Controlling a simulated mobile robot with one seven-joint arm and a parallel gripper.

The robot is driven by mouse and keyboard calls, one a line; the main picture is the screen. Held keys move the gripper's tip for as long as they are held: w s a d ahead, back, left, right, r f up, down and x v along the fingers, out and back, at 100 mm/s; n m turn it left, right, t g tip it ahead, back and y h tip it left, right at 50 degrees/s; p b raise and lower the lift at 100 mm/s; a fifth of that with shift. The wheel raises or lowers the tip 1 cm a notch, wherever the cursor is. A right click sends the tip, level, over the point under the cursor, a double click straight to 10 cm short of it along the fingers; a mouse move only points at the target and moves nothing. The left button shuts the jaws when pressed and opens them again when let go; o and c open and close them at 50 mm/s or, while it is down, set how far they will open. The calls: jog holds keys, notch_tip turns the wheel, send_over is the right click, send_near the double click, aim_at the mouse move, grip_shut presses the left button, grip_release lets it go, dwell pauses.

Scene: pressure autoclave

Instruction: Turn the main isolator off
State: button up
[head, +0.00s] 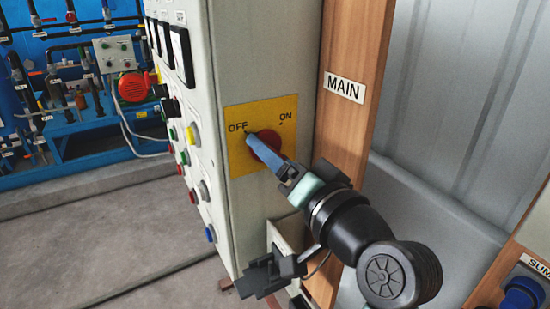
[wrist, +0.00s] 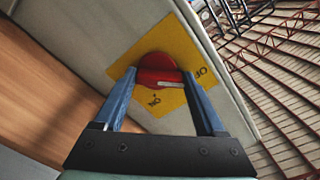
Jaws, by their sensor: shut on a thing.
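The main isolator is a round red knob (head: 270,139) on a yellow plate (head: 239,160) marked OFF at left and ON at right. The plate is on the side face of a pale cabinet. A wooden board beside it bears a MAIN label (head: 344,87). My gripper (head: 254,141) is shut on the knob, its blue fingers hiding part of it in the head view. In the wrist view, the fingers (wrist: 160,73) stand on both sides of the red knob (wrist: 155,65). A white mark (wrist: 171,84) on the knob points nearer to OFF than to ON.
The cabinet's front (head: 196,170) carries several buttons and knobs. A blue pipe rig with a red motor (head: 134,87) stands at far left. A grey box (head: 282,240) is below the plate. Another wooden board with a blue connector (head: 522,293) is at lower right.

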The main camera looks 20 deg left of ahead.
jog(key=o, duration=1.3)
jog(key=shift+d, duration=0.1)
jog(key=b+v, duration=0.2)
jog(key=v, duration=1)
jog(key=shift+s+d+b, duration=0.25)
jog(key=shift+s+b, duration=0.05)
jog(key=shift+s, duration=0.05)
